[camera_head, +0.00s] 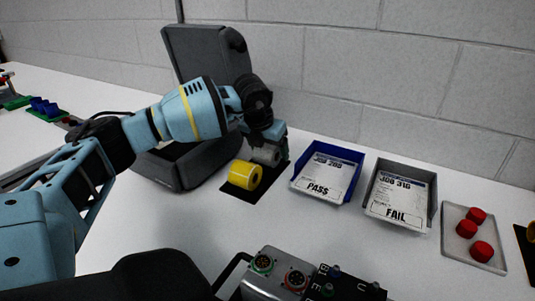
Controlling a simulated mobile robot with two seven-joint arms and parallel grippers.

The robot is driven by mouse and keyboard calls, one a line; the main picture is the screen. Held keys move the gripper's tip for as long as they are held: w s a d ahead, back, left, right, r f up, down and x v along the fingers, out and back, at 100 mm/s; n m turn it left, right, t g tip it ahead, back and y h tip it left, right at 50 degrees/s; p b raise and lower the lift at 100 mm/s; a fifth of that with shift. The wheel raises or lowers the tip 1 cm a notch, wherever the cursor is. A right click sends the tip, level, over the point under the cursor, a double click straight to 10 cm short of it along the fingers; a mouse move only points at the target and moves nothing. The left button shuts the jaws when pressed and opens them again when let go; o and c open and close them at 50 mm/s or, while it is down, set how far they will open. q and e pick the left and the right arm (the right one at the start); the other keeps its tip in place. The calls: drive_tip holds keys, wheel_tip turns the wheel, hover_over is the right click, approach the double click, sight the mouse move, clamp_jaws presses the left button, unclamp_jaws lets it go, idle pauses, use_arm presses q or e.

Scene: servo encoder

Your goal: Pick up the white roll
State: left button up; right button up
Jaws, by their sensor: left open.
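The white roll (266,155) looks light grey and sits on a black mat (236,191), behind a yellow roll (245,175). My left gripper (268,141) reaches in from the left and points down right over the white roll. Its jaws are open, with the fingers at the roll's upper part. The fingers partly hide the roll, and I cannot tell whether they touch it. My right gripper is not in view.
A blue PASS bin (355,163) and a grey FAIL bin (432,190) stand right of the mat. A tray (454,213) holds red caps. An open dark case (165,176) stands behind my left arm. A connector box (262,282) is at the front.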

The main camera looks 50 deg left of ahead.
use_arm(q)
drive_tip(key=c, duration=1.1)
drive_tip(key=shift+r, duration=0.1)
